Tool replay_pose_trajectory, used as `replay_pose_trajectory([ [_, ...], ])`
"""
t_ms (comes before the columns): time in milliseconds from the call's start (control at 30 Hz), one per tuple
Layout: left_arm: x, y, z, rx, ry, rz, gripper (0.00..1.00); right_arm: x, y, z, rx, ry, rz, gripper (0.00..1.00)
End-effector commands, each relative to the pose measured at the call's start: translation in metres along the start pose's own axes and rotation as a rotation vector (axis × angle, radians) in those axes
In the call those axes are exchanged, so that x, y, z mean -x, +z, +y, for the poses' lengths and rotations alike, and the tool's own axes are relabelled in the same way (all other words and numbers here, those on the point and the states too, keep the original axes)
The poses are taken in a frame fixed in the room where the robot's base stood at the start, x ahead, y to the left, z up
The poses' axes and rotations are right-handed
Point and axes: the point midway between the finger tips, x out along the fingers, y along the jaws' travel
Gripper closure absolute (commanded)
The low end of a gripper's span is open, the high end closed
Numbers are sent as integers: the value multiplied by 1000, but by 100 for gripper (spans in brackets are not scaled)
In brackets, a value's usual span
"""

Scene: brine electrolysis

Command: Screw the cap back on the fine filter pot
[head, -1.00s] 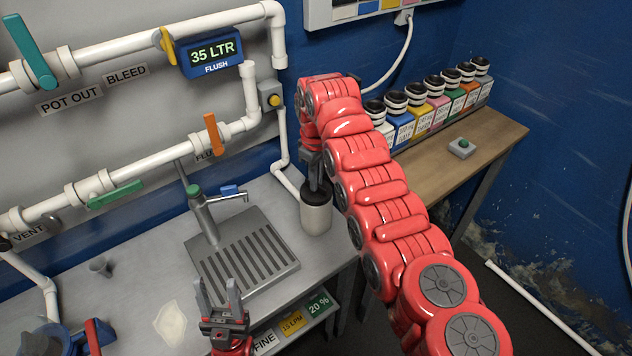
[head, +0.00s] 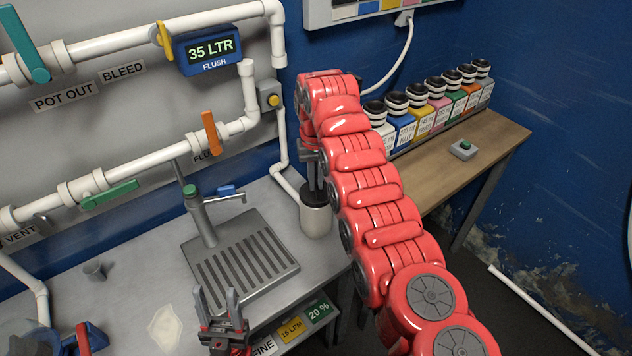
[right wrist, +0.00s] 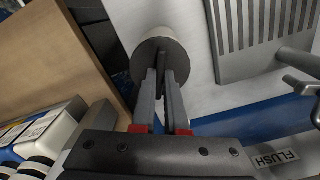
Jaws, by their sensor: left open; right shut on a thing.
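A white cylindrical pot (head: 316,221) stands upright on the grey bench right of the sink, with a dark round cap (head: 314,198) at its top. My right gripper (head: 315,186) points down at the cap. In the right wrist view its fingers (right wrist: 166,72) are shut on the raised grip of the dark cap (right wrist: 147,62), with the pale pot (right wrist: 160,34) beyond it. I cannot tell how far the cap is threaded. My left gripper (head: 218,298) is open and empty, in front of the sink.
The sink drainer (head: 240,262) and its tap (head: 205,218) are left of the pot. White pipes with valves run along the wall. A blue fixture with a red handle (head: 82,338) is lower left.

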Motion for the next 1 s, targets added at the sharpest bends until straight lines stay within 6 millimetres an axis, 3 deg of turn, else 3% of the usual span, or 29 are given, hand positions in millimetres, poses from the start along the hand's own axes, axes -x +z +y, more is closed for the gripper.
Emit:
replay_pose_trajectory([
  [167, 1, 0, 0, 0, 0, 0, 50, 0, 0, 0, -10, 0, 2, 100],
  [500, 12, 2, 1, 0, 0, 0, 50, 1, -1, 0, -467, -2, 2, 100],
  [833, 12, 2, 1, 0, 0, 0, 50, 1, -1, 0, -510, -1, 2, 100],
  [1000, 9, 2, 0, 0, 0, 0, 50, 2, 0, 0, -741, 1, -2, 100],
])
